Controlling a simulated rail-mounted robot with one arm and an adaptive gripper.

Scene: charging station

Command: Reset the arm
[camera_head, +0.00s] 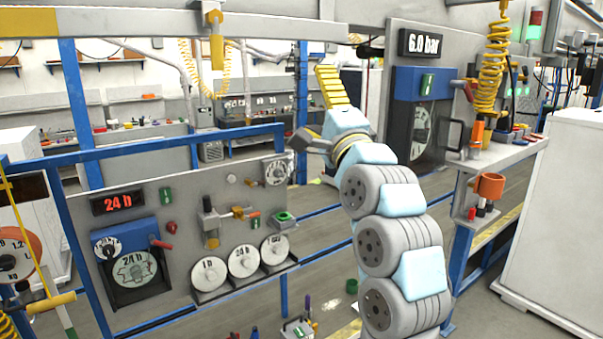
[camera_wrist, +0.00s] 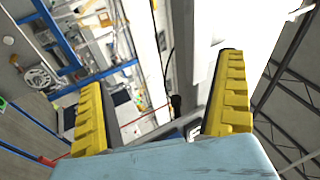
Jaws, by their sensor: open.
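My arm rises at the centre right of the head view, in front of the panels. My gripper (camera_head: 333,88) is at its upper end, with a yellow ribbed finger pointing up. In the wrist view my gripper (camera_wrist: 160,105) shows two yellow ribbed fingers set wide apart. It is open, and nothing is between the fingers but the distant, tilted room. It touches nothing that I can see.
A left panel (camera_head: 190,212) carries a "24 h" display (camera_head: 119,202), dials and round weights (camera_head: 243,261). A right panel has a "6.0 bar" display (camera_head: 425,44) and a gauge (camera_head: 421,131). A yellow coiled hose (camera_head: 493,55) hangs above a shelf (camera_head: 500,158). A white cabinet (camera_head: 560,205) stands far right.

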